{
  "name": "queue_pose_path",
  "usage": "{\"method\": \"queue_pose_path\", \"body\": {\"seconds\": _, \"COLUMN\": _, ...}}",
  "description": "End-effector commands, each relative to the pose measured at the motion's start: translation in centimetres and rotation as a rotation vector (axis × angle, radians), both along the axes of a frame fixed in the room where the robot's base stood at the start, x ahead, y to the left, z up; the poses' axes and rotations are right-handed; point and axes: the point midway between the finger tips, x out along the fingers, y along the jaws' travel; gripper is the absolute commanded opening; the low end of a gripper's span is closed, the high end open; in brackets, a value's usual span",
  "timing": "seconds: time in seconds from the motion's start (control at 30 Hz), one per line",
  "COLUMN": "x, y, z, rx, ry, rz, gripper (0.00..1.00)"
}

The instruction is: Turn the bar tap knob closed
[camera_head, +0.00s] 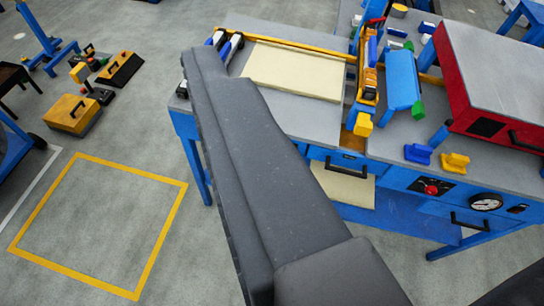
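On the blue front panel of the bench, at the right, a red knob (431,190) sits on a dark plate, left of a round white dial gauge (486,202). It is small here, and I cannot tell its turned position or whether it is the bar tap knob. A blue handle-like piece (418,154) and a yellow one (455,160) stand on the bench edge above it. My dark grey arm crosses the middle of the view, well left of the red knob. My gripper's fingers cannot be made out.
The workbench (290,112) holds a pale panel (295,70), a blue and yellow clamp unit and a red machine box (490,80). Black drawer handles stick out of the front. Left is open floor with a yellow marked square (84,157) and a yellow toolbox (72,115).

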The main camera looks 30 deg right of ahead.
Motion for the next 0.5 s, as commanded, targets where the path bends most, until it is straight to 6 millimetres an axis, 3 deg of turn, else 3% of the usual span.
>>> {"method": "queue_pose_path", "body": {"seconds": 0.13, "x": 2.1, "y": 0.2, "z": -1.3, "rx": 0.013, "ry": -0.004, "rz": 0.007, "gripper": 0.57}}
{"method": "queue_pose_path", "body": {"seconds": 0.27, "x": 6.7, "y": 0.3, "z": -4.7, "rx": 0.046, "ry": -0.014, "rz": 0.021, "gripper": 0.57}}
{"method": "queue_pose_path", "body": {"seconds": 0.5, "x": 17.1, "y": -0.2, "z": -14.3, "rx": 0.136, "ry": -0.065, "rz": -0.002, "gripper": 0.57}}
